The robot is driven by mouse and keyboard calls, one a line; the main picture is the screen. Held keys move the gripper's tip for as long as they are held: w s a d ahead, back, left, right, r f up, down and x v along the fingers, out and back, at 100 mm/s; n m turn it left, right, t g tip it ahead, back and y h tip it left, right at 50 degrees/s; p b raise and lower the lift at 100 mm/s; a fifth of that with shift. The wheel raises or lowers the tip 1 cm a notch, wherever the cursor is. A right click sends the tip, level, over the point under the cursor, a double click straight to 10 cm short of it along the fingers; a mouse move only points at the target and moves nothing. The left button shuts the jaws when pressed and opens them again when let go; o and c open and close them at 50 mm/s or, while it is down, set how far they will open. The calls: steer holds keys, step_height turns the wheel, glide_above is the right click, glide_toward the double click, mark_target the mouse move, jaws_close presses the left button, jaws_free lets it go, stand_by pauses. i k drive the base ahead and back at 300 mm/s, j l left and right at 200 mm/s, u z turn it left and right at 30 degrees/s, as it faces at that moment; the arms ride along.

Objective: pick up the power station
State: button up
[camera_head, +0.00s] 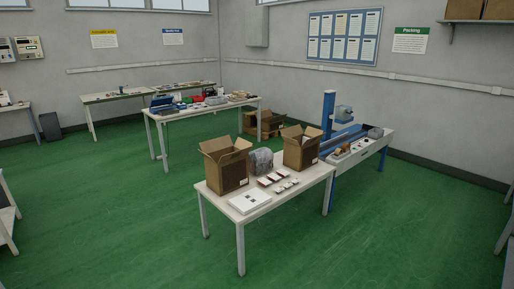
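Nothing in view is clearly marked as the power station. A grey rounded object (260,161) stands on the near white table (222,198), between two open cardboard boxes; at this size I cannot tell whether it is the power station. Several small tools and cases, among them a blue case (161,101), a red item (194,99) and a grey case (216,100), lie on the table (178,113) behind it. My gripper is not in view.
Open cardboard boxes (226,165) (300,148) flank the grey object. A white flat box (250,201) and several small packs lie in front. A blue-framed machine bench (357,152) stands close behind at right. Green floor (120,230) is clear at left and in front.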

mark_target(261, 160)
steer(key=i+l+u, duration=0.1)
steer(key=i+l, duration=0.2)
steer(key=i+l+u, duration=0.1)
steer(key=i+l, duration=0.2)
steer(key=i+l+u, duration=0.1)
steer(key=i+l, duration=0.15)
steer(key=l, duration=0.2)
steer(key=i+l+u, duration=0.1)
steer(key=i+l, duration=0.2)
steer(key=i+l+u, duration=0.1)
steer(key=l, duration=0.4)
steer(key=i+l+u, duration=0.1)
steer(key=i+l, duration=0.25)
steer(key=i+l+u, duration=0.1)
steer(key=l, duration=0.45)
steer(key=i+l+u, duration=0.15)
steer(key=i+l, duration=0.2)
steer(key=l, duration=0.1)
